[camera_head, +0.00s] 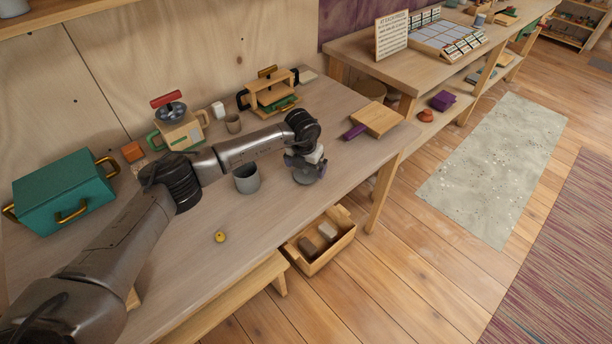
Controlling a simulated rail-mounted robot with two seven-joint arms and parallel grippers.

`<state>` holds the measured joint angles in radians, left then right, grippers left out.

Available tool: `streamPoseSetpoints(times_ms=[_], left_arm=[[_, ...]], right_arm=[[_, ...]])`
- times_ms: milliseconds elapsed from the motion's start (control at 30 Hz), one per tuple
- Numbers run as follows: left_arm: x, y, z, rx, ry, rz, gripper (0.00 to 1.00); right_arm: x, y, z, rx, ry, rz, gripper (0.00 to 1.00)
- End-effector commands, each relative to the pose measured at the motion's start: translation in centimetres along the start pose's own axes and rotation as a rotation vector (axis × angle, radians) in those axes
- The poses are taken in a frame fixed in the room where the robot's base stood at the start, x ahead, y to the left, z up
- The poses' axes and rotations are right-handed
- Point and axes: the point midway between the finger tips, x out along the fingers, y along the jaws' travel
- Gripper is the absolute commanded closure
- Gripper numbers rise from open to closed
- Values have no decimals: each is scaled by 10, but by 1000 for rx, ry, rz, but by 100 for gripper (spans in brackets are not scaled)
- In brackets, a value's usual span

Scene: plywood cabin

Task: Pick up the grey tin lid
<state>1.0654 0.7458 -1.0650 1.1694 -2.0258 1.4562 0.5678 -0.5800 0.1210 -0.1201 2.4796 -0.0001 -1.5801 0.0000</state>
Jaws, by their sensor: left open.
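My left arm reaches in from the left across the workbench, and its gripper (305,162) points down near the bench's front edge. A grey rounded piece (308,177) shows right below the gripper and looks like the grey tin lid. The gripper partly hides it, and I cannot tell whether they touch. The left gripper is open. A grey open-topped tin (246,179) stands upright on the bench, just left of the gripper. My right gripper is not in view.
A teal box (65,192) with brass handles stands at the left. A yellow knob (220,237) lies near the front edge. A wooden board (377,119) and purple piece (355,132) lie to the right. A wooden crate (322,258) is below the edge.

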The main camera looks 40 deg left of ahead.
Motion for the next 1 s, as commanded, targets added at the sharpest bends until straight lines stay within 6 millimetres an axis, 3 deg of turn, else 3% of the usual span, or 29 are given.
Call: streamPoseSetpoints(times_ms=[100, 367, 767, 1000], left_arm=[[16, 0, 0, 1, 0, 0, 0], [17, 0, 0, 1, -1, 0, 0], [17, 0, 0, 1, -1, 0, 38], [16, 0, 0, 1, -1, 0, 40]], right_arm=[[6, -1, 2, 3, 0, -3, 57], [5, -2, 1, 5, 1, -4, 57], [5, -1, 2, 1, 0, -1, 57], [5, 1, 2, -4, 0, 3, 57]])
